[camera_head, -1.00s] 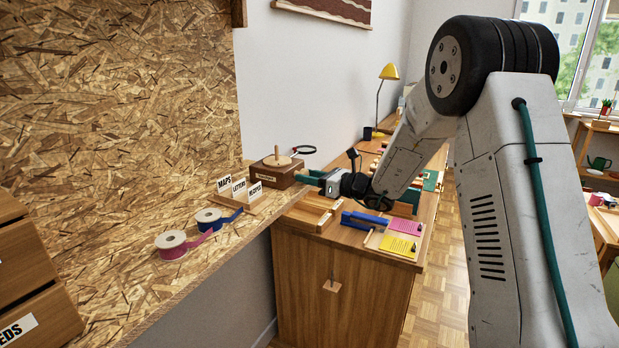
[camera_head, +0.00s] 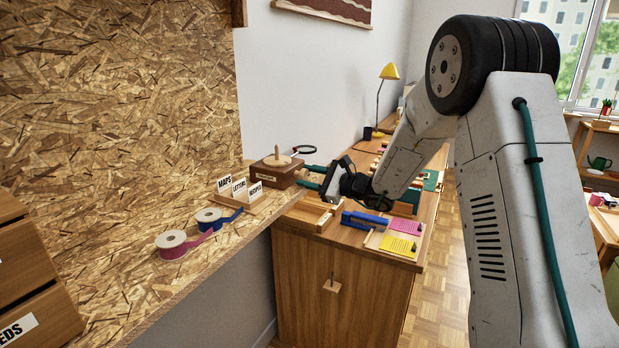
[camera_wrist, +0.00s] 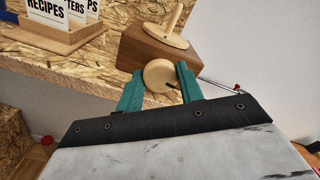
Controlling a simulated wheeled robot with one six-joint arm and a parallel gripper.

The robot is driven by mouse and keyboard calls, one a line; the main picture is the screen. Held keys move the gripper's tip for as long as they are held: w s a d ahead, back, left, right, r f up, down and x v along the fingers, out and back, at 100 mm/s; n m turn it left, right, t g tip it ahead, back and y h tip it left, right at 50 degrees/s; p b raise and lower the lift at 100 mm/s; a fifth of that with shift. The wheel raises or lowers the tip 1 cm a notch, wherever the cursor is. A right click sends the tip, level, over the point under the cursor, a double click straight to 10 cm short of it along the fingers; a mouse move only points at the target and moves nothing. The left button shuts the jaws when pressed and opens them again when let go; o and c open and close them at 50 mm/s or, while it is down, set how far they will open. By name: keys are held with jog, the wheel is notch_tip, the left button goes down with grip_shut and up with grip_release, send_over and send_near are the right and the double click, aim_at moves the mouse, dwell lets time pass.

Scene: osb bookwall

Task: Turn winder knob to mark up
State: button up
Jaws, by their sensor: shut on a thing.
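The winder (camera_head: 277,172) is a brown wooden box with a pale disc and upright peg on top. It stands at the right end of the particle-board shelf. In the wrist view the winder box (camera_wrist: 140,48) shows with its round pale knob (camera_wrist: 158,74) on the near side. A short dark mark lies toward the knob's lower right edge, not at its top. My gripper (camera_wrist: 158,82) has its two green fingers on either side of the knob, shut on it. In the head view my gripper (camera_head: 310,177) reaches the winder's right side, and the knob is hidden there.
A card holder (camera_head: 245,204) with labelled cards stands left of the winder. A blue tape roll (camera_head: 208,216) and a pink one (camera_head: 171,241) lie on the shelf. Below my gripper is a cabinet top with a wooden tray (camera_head: 306,214).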

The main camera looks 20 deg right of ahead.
dwell(0.4)
jog(key=o, duration=1)
jog(key=shift+d, duration=0.1)
jog(key=shift+f, duration=0.1)
